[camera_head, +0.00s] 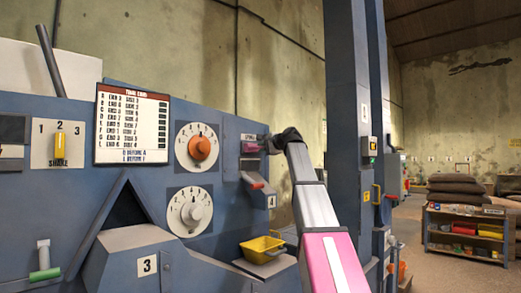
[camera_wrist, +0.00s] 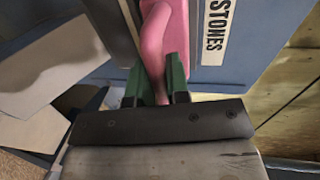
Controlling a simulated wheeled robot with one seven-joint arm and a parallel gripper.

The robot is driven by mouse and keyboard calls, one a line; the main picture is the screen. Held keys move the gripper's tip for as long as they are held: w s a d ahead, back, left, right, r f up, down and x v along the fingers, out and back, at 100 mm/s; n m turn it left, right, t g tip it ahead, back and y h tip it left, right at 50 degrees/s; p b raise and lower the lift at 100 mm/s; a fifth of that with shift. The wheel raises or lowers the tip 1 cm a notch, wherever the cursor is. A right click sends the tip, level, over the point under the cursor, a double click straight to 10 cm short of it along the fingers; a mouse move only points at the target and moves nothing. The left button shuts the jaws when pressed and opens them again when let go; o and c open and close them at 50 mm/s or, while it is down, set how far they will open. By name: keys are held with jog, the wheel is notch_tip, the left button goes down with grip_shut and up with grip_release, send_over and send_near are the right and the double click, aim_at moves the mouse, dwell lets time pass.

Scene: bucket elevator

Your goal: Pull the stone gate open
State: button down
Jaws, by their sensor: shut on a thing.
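The stone gate shows a pink handle (camera_wrist: 160,40) in the wrist view, beside a white label (camera_wrist: 215,32) reading STONES on a blue panel. My gripper (camera_wrist: 160,88) has its two green fingers closed around the lower part of this handle. In the head view the pink handle (camera_head: 250,147) shows small on the right side of the blue machine, and my gripper (camera_head: 267,144) reaches it from the right. The fingertips are hard to make out in the head view. How far the gate stands open cannot be told.
Below the handle are a red-handled lever (camera_head: 256,185), a chute marked 4 (camera_head: 271,201) and a yellow bucket (camera_head: 262,249). Dials, a notice board (camera_head: 132,124) and a chute marked 3 (camera_head: 146,264) are to the left. A blue column (camera_head: 349,110) stands close right of my arm.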

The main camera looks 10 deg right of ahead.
jog(key=f+v, duration=0.1)
jog(key=v, duration=0.5)
jog(key=shift+s+d+f, duration=0.15)
jog(key=shift+s+d, duration=0.1)
jog(key=shift+s, duration=0.25)
jog(key=c, duration=1.1)
grip_release()
jog(key=shift+s+d, duration=0.1)
jog(key=v, duration=1)
jog(key=shift+s+d, duration=0.25)
jog(key=shift+s, duration=0.05)
